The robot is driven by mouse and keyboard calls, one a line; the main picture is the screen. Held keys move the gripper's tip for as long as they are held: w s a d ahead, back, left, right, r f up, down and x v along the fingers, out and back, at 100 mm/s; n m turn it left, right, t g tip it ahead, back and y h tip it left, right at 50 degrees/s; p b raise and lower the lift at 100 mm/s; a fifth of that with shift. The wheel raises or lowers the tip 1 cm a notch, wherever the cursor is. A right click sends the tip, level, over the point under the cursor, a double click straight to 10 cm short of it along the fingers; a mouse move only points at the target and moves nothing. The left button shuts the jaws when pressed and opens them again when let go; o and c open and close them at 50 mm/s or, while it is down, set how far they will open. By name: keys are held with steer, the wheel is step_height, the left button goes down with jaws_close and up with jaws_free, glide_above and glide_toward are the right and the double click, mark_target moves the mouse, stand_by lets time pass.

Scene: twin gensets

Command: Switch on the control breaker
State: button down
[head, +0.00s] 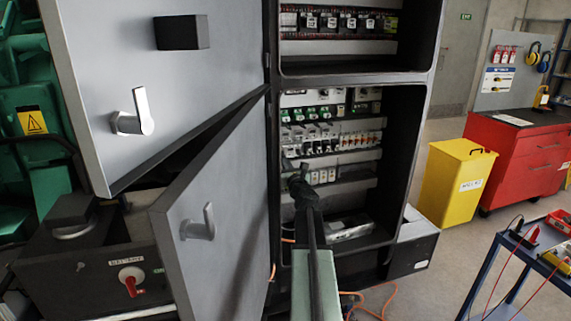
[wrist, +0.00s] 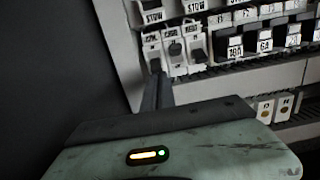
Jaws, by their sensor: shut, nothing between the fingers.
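An open electrical cabinet (head: 412,150) stands in the middle of the head view, with rows of small labelled breakers (head: 345,140) inside its lower bay. I cannot tell from the labels which one is the control breaker. My gripper (head: 299,178) reaches into the lower bay and is shut and empty, its tip near the left end of the lower rows. In the wrist view, my gripper's narrow tip (wrist: 156,85) is just below a group of white breakers (wrist: 176,50) with dark levers. Whether it touches them is unclear.
Two grey cabinet doors, an upper one (head: 190,75) and a lower one (head: 225,200), hang open to the left of my arm. A yellow bin (head: 450,185), a red tool cabinet (head: 520,150) and a blue trolley (head: 495,270) stand right. An orange cable (head: 375,305) lies on the floor.

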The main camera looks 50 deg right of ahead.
steer(key=shift+s+r+p, duration=0.15)
steer(key=shift+r+p, duration=0.15)
steer(key=shift+s+a+r+p, duration=0.15)
steer(key=shift+s+r+p, duration=0.05)
steer(key=shift+r+p, duration=0.45)
steer(key=shift+s+a+r+p, duration=0.2)
steer(key=shift+s+r+p, duration=0.05)
steer(key=shift+r+p, duration=0.1)
steer(key=s+a+r+p, duration=0.3)
steer(key=s+r+p, duration=0.2)
steer(key=r+p, duration=0.1)
steer(key=shift+s, duration=0.4)
